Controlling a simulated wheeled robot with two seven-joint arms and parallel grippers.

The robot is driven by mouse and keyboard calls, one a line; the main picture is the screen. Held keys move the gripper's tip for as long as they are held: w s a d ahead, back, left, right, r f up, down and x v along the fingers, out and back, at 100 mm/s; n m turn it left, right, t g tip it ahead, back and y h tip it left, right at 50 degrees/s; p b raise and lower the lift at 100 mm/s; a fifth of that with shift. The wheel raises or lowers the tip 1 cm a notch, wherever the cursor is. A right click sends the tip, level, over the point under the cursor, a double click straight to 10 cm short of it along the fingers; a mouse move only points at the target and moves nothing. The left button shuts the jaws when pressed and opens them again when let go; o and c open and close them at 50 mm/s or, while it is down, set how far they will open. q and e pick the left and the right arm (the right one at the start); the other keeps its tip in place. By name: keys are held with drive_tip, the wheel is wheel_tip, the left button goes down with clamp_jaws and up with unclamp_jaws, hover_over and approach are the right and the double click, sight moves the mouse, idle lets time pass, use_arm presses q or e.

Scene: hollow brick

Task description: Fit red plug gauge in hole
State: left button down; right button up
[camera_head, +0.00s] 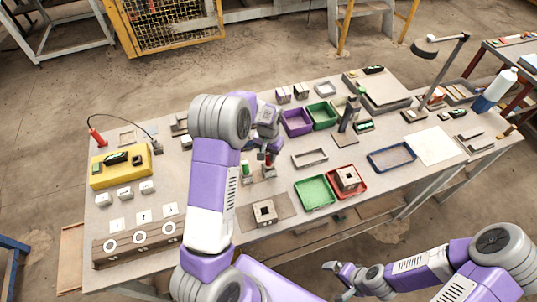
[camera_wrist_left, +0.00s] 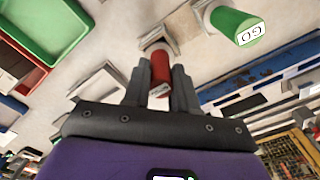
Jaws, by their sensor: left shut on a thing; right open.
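The red plug gauge (camera_wrist_left: 160,68) is between the fingers of my left gripper (camera_wrist_left: 160,88), which is shut on it. Its labelled end faces the wrist camera and its far end is at a small square holder (camera_wrist_left: 156,38); I cannot tell whether it is clear of the holder. In the head view, my left gripper (camera_head: 266,156) points down over the red plug gauge (camera_head: 269,169). A green plug gauge (camera_head: 246,170) stands just left of it. A hollow brick (camera_head: 264,212) with a dark hole lies on a brown mat (camera_head: 284,205). My right gripper (camera_head: 340,268) is open and empty, off the table's front side.
A second hollow brick (camera_head: 348,178) sits in a red tray (camera_head: 359,191) beside an empty green tray (camera_head: 314,194). Purple (camera_head: 296,122) and green (camera_head: 322,115) bins stand behind. A long block with round holes (camera_head: 140,241) lies front left. My left arm hides part of the table.

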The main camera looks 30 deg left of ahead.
use_arm(q)
drive_tip(key=shift+f+b, duration=0.3)
drive_tip(key=shift+f, duration=0.1)
drive_tip(key=c, duration=0.8)
unclamp_jaws()
drive_tip(key=shift+r, duration=0.1)
wheel_tip(320, 180, up, 7)
drive_tip(key=shift+r, duration=0.2)
